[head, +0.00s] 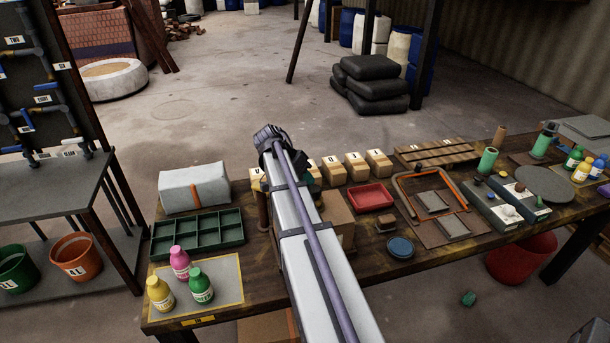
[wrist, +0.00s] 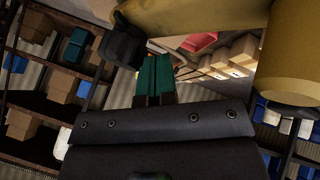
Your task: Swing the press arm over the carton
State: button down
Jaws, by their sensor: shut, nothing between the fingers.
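A brown carton (head: 341,221) stands on the bench in the head view, its left part hidden behind my arm. A short brown post (head: 263,212) shows just left of my arm; I cannot tell if it belongs to the press. The press arm is not clearly seen in the head view. In the wrist view my gripper (wrist: 157,68) has its green fingers together, with nothing held. A mustard beam (wrist: 200,16) crosses above the fingertips, with a thick mustard cylinder (wrist: 291,55) to the right; they may be press parts. Contact with the fingers cannot be told.
A green compartment tray (head: 198,235), several bottles on a mat (head: 222,272) and a grey-white case (head: 194,188) lie left of my arm. A red tray (head: 371,197), small labelled boxes and a blue round lid (head: 401,247) lie right. The bench front right of my arm is mostly clear.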

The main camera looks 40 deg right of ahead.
jog(key=shift+s+a, duration=0.5)
jog(key=shift+a, duration=0.1)
jog(key=w+d+r+p, duration=0.1)
jog(key=w+r+p, duration=0.7)
jog(key=w, duration=0.1)
jog(key=shift+w+d, duration=0.2)
jog(key=shift+w, duration=0.1)
